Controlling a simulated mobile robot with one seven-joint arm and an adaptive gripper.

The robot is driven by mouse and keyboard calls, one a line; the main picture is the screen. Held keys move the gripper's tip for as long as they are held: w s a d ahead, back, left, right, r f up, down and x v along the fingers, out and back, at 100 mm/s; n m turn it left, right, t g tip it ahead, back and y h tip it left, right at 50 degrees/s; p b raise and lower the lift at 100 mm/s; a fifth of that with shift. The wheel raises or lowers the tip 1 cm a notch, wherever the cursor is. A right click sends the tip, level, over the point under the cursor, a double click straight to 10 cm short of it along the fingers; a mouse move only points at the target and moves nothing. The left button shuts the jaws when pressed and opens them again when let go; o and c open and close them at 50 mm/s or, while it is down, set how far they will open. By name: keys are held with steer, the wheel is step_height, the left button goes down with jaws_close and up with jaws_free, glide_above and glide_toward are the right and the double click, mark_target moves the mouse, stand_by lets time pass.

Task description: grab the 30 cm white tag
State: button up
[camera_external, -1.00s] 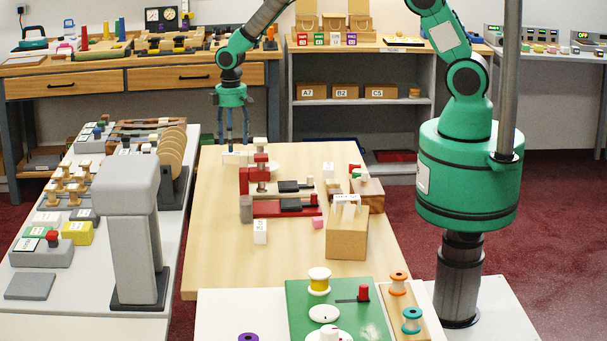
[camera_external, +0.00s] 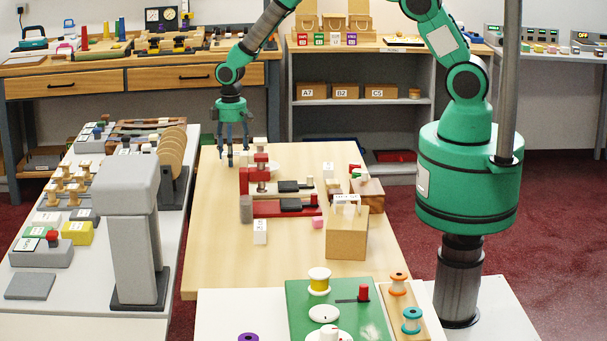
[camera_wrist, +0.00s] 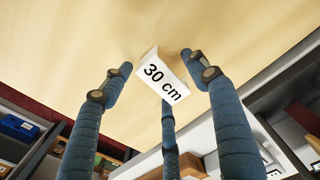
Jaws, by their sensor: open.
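The 30 cm white tag (camera_wrist: 163,78) lies on the pale wooden table (camera_wrist: 110,35), its black lettering facing the wrist camera. It sits between the spread blue fingers of my gripper (camera_wrist: 157,86). The fingers are apart, and I see no firm grip on the tag; one finger is partly behind it in the wrist view. In the external view my gripper (camera_external: 233,156) points down at the far left end of the table, where the tag is hard to make out among the fingers.
A red-and-grey fixture (camera_external: 287,207) stands just right of my gripper. Another white tag (camera_external: 260,231) stands nearer the camera, and a wooden block (camera_external: 347,238) holds white tags. The table's left front is clear. A side counter (camera_external: 90,262) runs along the left.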

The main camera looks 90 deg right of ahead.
steer(key=shift+c, duration=0.3)
steer(key=c, duration=0.9)
steer(key=shift+r, duration=0.1)
step_height(320, 180, up, 10)
steer(key=shift+f+p, duration=0.1)
steer(key=shift+p, duration=0.65)
